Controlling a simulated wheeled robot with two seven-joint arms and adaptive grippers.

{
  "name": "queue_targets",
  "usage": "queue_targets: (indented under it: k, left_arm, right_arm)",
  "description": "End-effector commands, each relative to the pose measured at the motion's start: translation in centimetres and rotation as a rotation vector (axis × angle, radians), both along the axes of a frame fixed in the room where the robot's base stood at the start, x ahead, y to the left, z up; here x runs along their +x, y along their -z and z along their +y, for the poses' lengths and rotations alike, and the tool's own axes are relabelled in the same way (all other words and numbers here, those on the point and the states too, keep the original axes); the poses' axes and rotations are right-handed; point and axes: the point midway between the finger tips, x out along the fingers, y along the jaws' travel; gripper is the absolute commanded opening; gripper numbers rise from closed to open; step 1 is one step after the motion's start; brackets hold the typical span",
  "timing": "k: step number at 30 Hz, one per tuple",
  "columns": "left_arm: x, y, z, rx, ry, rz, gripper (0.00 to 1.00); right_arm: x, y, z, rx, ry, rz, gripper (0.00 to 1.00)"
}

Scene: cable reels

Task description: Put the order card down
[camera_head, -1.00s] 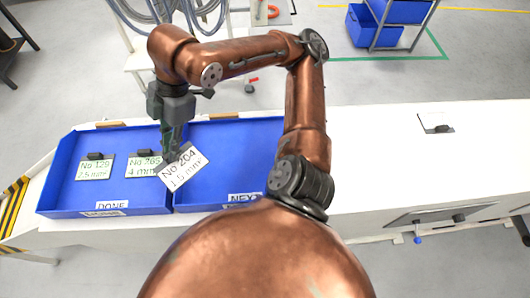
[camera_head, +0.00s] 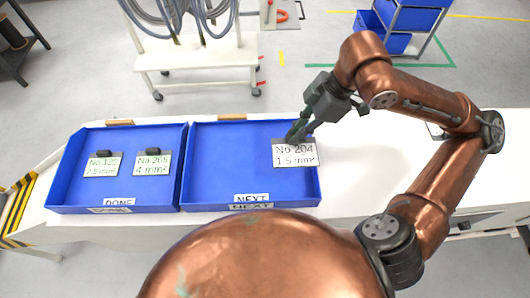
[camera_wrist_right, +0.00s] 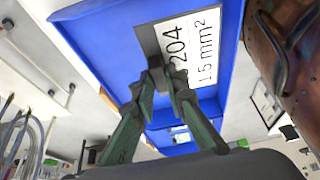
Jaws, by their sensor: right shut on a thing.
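The order card (camera_head: 295,155), white and marked No 204, 1.5 mm², is in my right gripper (camera_head: 298,134). The gripper is shut on the card's dark grip block. The card is at the right side of the blue NEXT tray (camera_head: 230,155); I cannot tell whether it touches the tray floor. In the right wrist view the card (camera_wrist_right: 192,48) sits at the fingertips (camera_wrist_right: 170,82), with blue tray behind it. The blue DONE tray (camera_head: 110,190) stands to the left. My left gripper is not in view.
Two cards, No 120 (camera_head: 103,167) and No 265 (camera_head: 152,165), lie in the DONE tray with dark blocks on top. The rest of the NEXT tray is empty. White table (camera_head: 345,160) lies to its right. A white cart (camera_head: 200,55) stands behind.

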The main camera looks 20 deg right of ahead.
Motion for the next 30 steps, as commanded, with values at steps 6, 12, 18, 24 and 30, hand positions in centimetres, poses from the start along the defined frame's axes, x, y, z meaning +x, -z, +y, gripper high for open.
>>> queue_targets:
  k: [6,12,18,24,30]
  left_arm:
    - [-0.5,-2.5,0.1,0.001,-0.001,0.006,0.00]
    - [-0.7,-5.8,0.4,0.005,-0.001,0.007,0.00]
    - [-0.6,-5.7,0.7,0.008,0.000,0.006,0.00]
    - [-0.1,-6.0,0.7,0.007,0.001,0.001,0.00]
    - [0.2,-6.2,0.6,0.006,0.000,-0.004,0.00]
  right_arm:
    - [2.4,1.0,2.9,0.004,-0.006,0.006,0.00]
    - [4.2,2.2,4.7,0.001,0.000,0.005,0.00]
    - [6.8,5.8,7.6,0.002,0.000,0.006,0.00]
    - [8.4,8.3,9.1,0.001,0.003,0.003,0.00]
    - [9.1,9.6,9.8,0.002,0.002,0.003,0.00]
